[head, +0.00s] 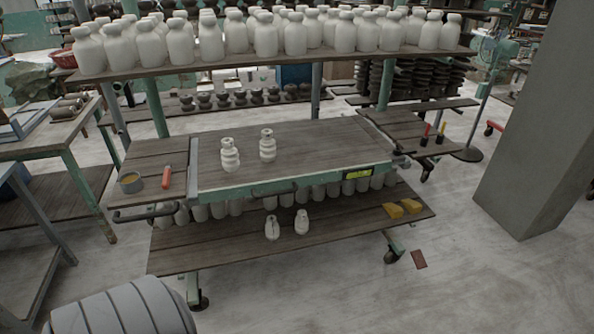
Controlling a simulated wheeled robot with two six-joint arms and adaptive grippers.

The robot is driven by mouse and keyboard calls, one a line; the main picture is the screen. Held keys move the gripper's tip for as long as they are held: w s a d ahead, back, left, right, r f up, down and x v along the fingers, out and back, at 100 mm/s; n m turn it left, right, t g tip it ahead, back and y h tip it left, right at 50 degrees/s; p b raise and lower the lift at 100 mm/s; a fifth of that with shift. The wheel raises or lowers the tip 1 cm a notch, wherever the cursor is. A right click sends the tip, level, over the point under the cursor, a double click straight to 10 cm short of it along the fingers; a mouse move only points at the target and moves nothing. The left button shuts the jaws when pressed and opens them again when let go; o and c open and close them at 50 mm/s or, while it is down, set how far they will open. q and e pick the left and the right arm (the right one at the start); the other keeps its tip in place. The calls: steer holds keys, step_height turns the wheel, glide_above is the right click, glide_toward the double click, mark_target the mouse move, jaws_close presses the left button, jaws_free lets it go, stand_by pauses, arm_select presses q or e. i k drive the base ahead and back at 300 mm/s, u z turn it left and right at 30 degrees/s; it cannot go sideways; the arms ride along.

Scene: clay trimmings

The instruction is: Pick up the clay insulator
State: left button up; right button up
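Two pale ribbed clay insulators stand upright and apart on the cart's middle wooden top (330,160). The left insulator (230,157) is a little nearer than the right insulator (268,148). Two smaller pale pieces, a left one (272,229) and a right one (302,223), stand on the lower shelf (345,225). I cannot tell which piece the task means. Neither of my grippers is in view, and nothing touches these pieces.
Many white bottle-shaped pieces crowd the upper shelf (250,62) above the top. A grey cup (131,182) and an orange-handled tool (167,177) lie left. Yellow blocks (402,208) sit on the lower shelf.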

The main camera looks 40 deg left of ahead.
mark_target(272, 228)
steer(key=z, duration=0.05)
steer(key=i, duration=2.55)
steer(key=u, duration=1.7)
steer(key=i, duration=0.9)
steer(key=u, duration=0.95)
